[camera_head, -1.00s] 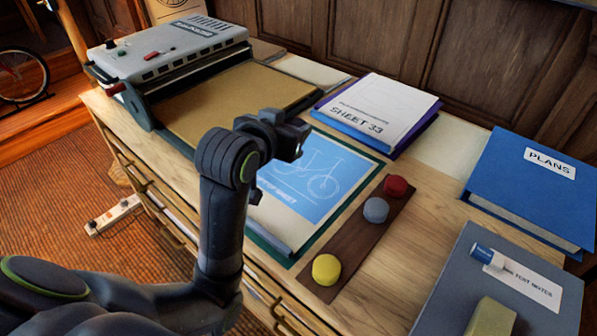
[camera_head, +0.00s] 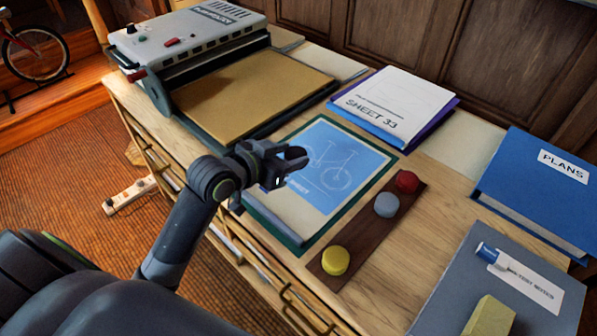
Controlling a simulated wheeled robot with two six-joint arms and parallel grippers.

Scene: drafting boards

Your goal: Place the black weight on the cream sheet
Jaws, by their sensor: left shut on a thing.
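My left gripper (camera_head: 292,160) is shut, seen over the left part of the blue bicycle print on the drafting desk. It holds a dark thing, taken as the black weight; black on black, I cannot separate its outline from the fingers. A cream sheet (camera_head: 292,232) with the blue print (camera_head: 345,168) lies on a green mat (camera_head: 332,222). Its near edge looks curled. The gripper and forearm hide its left side. I cannot tell the gap between gripper and sheet. My right gripper is not in view.
A dark wooden strip (camera_head: 362,231) right of the mat bears yellow (camera_head: 335,261), grey (camera_head: 387,204) and red (camera_head: 407,181) weights. Behind are a grey machine (camera_head: 190,42), a SHEET 33 stack (camera_head: 395,102) and a blue PLANS binder (camera_head: 535,190). A grey folder (camera_head: 445,300) is front right.

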